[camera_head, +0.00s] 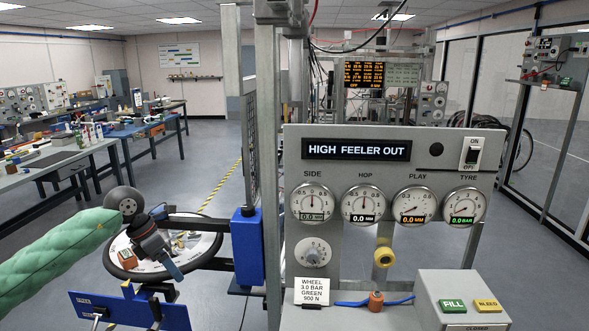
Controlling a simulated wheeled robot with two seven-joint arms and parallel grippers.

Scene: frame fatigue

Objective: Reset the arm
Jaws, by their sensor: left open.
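My left arm comes in from the left in a green quilted sleeve, with a dark round wrist joint. Its gripper (163,250) is open and points down in front of a wheel (126,262) with a dark rim. No object shows between its fingers; whether they touch the wheel I cannot tell. The gripper hides part of the wheel's middle. My right gripper is not in view. To the right stands a grey test panel (400,153) whose display (356,149) reads "HIGH FEELER OUT".
The panel carries several dials, an ON/OFF switch (473,154) and a knob (313,252). A grey box (463,288) with FILL and BLEED buttons stands at lower right. A blue block (247,248) and upright posts stand right of the wheel. Workbenches (60,160) line the left; floor lies open behind.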

